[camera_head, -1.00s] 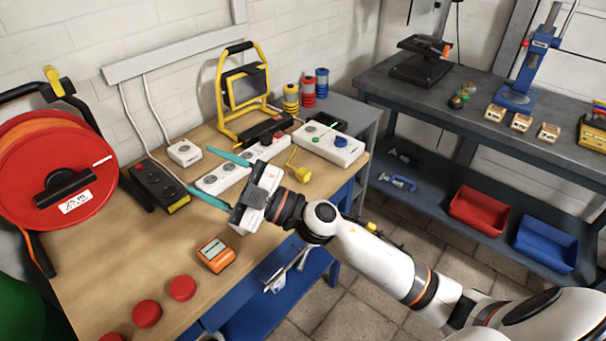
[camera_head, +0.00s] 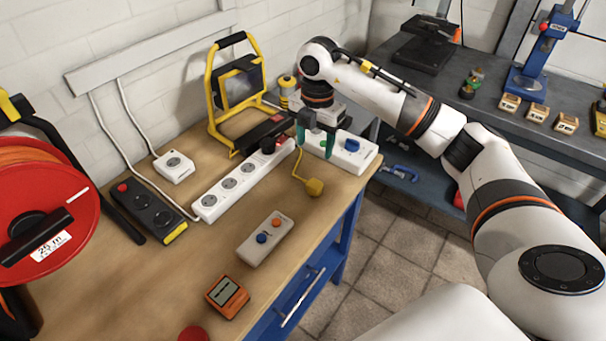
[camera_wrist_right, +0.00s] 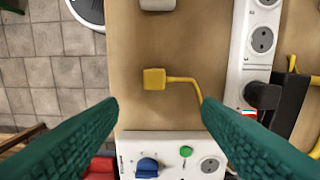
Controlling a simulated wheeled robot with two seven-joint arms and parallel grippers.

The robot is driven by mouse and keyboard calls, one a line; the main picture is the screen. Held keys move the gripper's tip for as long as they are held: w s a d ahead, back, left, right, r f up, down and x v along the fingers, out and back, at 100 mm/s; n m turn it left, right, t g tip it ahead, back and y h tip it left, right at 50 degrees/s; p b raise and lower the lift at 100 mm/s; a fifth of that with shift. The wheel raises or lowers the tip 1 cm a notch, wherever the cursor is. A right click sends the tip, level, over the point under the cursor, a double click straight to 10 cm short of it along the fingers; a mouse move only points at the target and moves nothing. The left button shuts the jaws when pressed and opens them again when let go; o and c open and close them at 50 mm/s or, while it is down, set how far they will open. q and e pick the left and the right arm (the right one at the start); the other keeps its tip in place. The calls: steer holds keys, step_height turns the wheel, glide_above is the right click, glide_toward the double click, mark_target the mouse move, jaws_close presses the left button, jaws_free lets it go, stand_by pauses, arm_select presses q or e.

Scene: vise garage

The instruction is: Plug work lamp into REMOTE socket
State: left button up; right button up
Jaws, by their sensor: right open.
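The yellow work lamp (camera_head: 211,95) stands upright at the back of the bench. A yellow plug (camera_head: 314,187) on a yellow cord lies near the bench's right edge; it also shows in the right wrist view (camera_wrist_right: 154,79). My right gripper (camera_head: 316,142), with green fingers, is open above the plug's far side and the white socket box (camera_head: 368,150) with blue knob. In the wrist view the plug appears ahead, between the spread fingers, apart from both. A single white socket (camera_head: 173,166) sits left of the lamp. No REMOTE label is readable. My left gripper is out of view.
A white power strip (camera_head: 238,184) holds a black plug (camera_wrist_right: 263,95). A grey remote (camera_head: 265,240) with blue and orange buttons and an orange meter (camera_head: 227,296) lie in front. A black strip (camera_head: 153,213) and red cable reel (camera_head: 40,225) are left. Bare bench surrounds the remote.

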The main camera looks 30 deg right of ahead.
steer(key=p, duration=0.2)
glide_above(316, 181)
step_height(316, 181, down, 6)
steer(key=shift+s+r, duration=0.1)
steer(key=shift+f, duration=0.3)
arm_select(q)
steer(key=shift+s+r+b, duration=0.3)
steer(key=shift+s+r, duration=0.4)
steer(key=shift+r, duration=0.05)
